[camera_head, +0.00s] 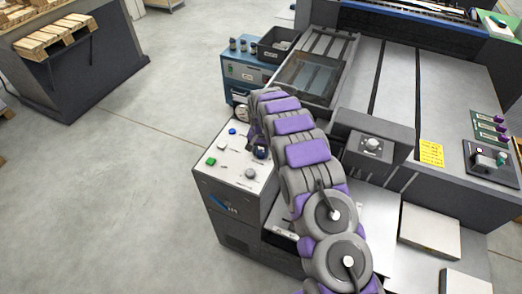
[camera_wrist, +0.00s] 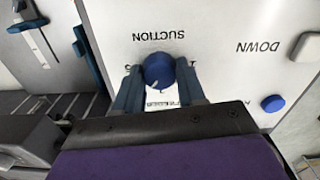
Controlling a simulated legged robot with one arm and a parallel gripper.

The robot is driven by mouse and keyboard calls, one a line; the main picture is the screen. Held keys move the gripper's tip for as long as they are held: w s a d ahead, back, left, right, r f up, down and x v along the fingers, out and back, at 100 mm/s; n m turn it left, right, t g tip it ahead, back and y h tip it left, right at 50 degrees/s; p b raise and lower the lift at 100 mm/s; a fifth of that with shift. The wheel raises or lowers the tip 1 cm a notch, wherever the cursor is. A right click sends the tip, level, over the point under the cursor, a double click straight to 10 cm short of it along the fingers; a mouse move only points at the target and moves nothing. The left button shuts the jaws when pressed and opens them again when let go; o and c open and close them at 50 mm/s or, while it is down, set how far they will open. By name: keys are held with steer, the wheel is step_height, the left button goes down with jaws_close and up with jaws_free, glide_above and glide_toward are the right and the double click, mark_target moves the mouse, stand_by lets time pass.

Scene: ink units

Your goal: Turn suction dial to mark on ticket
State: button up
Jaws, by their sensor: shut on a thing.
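The suction dial (camera_wrist: 158,70) is a round blue knob with a white pointer line, under the word SUCTION, which appears upside down in the wrist view. The pointer line aims to the lower left in that view. Scale marks around the dial are partly hidden by my gripper. My gripper (camera_wrist: 158,65) is shut on the dial, one blue-grey finger on each side. In the head view my gripper (camera_head: 259,149) is over the control panel (camera_head: 212,174), and the arm hides part of it. A yellow note (camera_head: 431,153), probably the ticket, lies on the machine at right; its writing is too small to read.
In the wrist view a blue button (camera_wrist: 273,103) sits near the word DOWN. A grey box with a knob (camera_head: 371,144) stands right of my arm. The floor at left is open.

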mark_target(260, 152)
steer(key=m+p, duration=0.1)
steer(key=m, duration=0.4)
steer(key=shift+a+r+m, duration=0.1)
steer(key=shift+m, duration=0.2)
steer(key=m, duration=0.4)
steer(key=shift+m+p, duration=0.3)
steer(key=shift+p, duration=0.1)
steer(key=o, duration=1.1)
steer(key=shift+a, duration=0.1)
steer(key=shift+c, duration=0.2)
steer(key=shift+r, duration=0.1)
step_height(260, 152, up, 17)
steer(key=shift+p, duration=0.4)
